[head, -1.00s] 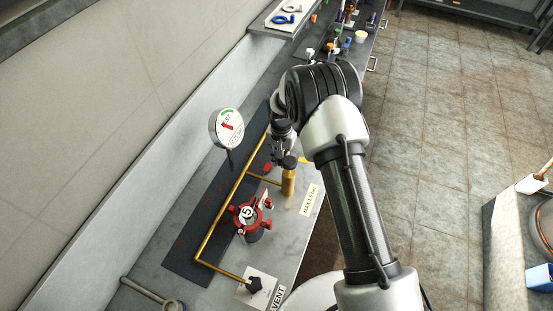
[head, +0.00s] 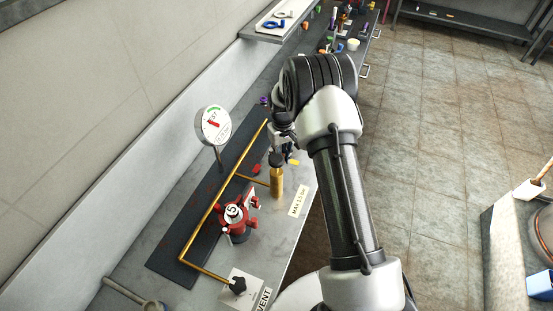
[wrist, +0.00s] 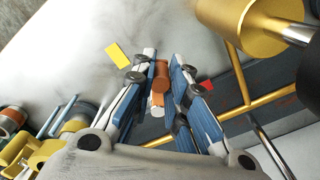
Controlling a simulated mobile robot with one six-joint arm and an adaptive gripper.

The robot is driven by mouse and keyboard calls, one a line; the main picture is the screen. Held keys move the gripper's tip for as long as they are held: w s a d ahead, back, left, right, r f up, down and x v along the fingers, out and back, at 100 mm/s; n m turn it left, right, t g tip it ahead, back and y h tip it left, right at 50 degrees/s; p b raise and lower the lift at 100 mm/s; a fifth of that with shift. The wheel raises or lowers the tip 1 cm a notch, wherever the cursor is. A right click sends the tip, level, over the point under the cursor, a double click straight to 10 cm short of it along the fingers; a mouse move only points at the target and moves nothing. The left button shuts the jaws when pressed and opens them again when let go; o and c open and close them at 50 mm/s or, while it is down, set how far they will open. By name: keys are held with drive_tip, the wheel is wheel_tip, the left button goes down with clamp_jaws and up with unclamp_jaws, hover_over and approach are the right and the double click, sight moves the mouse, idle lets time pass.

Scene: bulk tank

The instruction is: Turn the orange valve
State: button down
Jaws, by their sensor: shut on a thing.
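The orange valve shows in the wrist view (wrist: 160,83) as a small orange handle with a pale stem below it. My gripper (wrist: 164,68) has its blue-grey fingers on both sides of the handle and is shut on it. In the head view my gripper (head: 282,140) is low over the bench, just behind the brass cylinder. The valve is hidden there behind my gripper and arm.
A brass cylinder (head: 277,182) stands close to my gripper, with a brass pipe (head: 222,205) beside it. A round gauge (head: 212,125) rises at the left. A red clamped vessel (head: 236,218) and a black vent knob (head: 238,286) are nearer. Small items crowd the far bench.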

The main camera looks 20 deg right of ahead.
drive_tip(key=n, duration=0.1)
drive_tip(key=w+d+n+b, duration=0.1)
drive_tip(key=shift+d+n, duration=0.25)
drive_tip(key=shift+n, duration=0.15)
drive_tip(key=shift+w+d+r+n+b, duration=0.1)
drive_tip(key=shift+w+d+n+b, duration=0.25)
drive_tip(key=shift+n, duration=0.6)
drive_tip(key=shift+w+d+n+b, duration=0.15)
drive_tip(key=shift+w+d+n, duration=0.2)
drive_tip(key=shift+n, duration=0.6)
drive_tip(key=c, duration=1.5)
unclamp_jaws()
drive_tip(key=shift+c, duration=0.2)
wheel_tip(320, 180, up, 12)
drive_tip(key=shift+s, duration=0.1)
